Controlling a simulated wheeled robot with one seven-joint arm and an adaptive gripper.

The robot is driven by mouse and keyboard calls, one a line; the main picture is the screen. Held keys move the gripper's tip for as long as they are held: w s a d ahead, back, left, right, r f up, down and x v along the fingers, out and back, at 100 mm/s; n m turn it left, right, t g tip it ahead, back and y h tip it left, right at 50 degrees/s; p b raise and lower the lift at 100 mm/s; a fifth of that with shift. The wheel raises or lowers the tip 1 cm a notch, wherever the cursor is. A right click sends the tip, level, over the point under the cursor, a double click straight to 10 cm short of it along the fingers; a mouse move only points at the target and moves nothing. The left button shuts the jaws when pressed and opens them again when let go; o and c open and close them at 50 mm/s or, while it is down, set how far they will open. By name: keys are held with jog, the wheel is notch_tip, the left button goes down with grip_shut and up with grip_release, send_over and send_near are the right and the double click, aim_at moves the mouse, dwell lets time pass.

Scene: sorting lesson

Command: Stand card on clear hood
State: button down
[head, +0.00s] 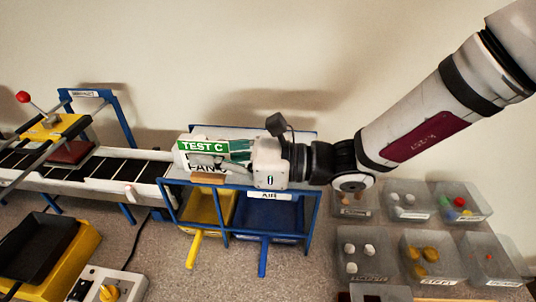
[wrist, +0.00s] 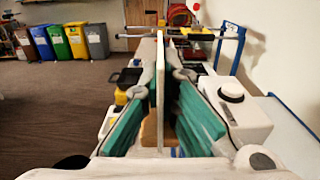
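The card (head: 201,146) is a white board with a green "TEST C" band, black lettering and a wooden foot (head: 208,178). It is upright above the blue-framed unit. It shows edge-on between my fingers in the wrist view (wrist: 160,95). My gripper (head: 238,150), with teal finger pads, comes from the right and is shut on the card. The clear hood is hard to make out; a pale panel with a blue edge (head: 300,134) shows behind my gripper. Whether the foot touches a surface below is unclear.
A yellow bin (head: 205,207) and a blue bin (head: 268,215) sit under the blue frame. A conveyor (head: 118,168) joins from the left. Clear trays of small pieces (head: 362,252) lie at right. A yellow-and-black scale (head: 38,250) and a white switch box (head: 125,285) stand front left.

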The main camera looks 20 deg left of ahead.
jog(key=w+d, duration=0.2)
jog(key=w, duration=0.2)
jog(key=w+d+f+b, duration=0.1)
jog(key=w+d, duration=0.1)
jog(key=w, duration=0.2)
jog(key=w+d, duration=0.3)
jog(key=w, duration=0.2)
jog(key=shift+d+f, duration=0.1)
jog(key=shift+f, duration=0.05)
jog(key=f, duration=0.1)
jog(key=f+b, duration=0.1)
jog(key=f, duration=0.1)
jog(key=shift+w+d, duration=0.15)
jog(key=shift+w, duration=0.15)
jog(key=shift+f, duration=0.3)
jog(key=shift+f, duration=0.15)
jog(key=c, duration=1.8)
grip_release()
